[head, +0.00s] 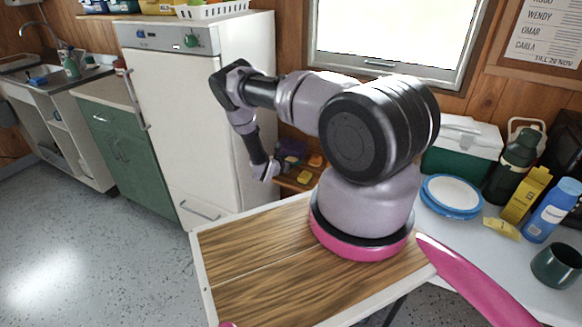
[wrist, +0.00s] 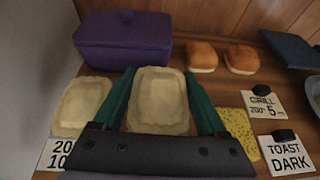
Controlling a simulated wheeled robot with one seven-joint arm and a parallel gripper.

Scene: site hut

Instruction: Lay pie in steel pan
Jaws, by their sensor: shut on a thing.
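My gripper (wrist: 160,76) has its two green fingers on either side of a pale pastry pie (wrist: 159,100) in the wrist view, shut on it. The pie looks upright and close to the wooden shelf; I cannot tell whether it is lifted. A second, similar pie (wrist: 82,107) is just to the left. A grey rim (wrist: 314,92) at the right edge may be the steel pan, but it is mostly cut off. In the head view my gripper (head: 277,170) is small, at the shelf beside the fridge, and the held pie cannot be made out.
A purple lidded box (wrist: 122,42) stands behind the pies. Two bread rolls (wrist: 201,56) are at the back. A yellow speckled sponge-like piece (wrist: 238,130) and clipped cards (wrist: 287,152) lie to the right. The white fridge (head: 178,120) stands close left of my arm.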

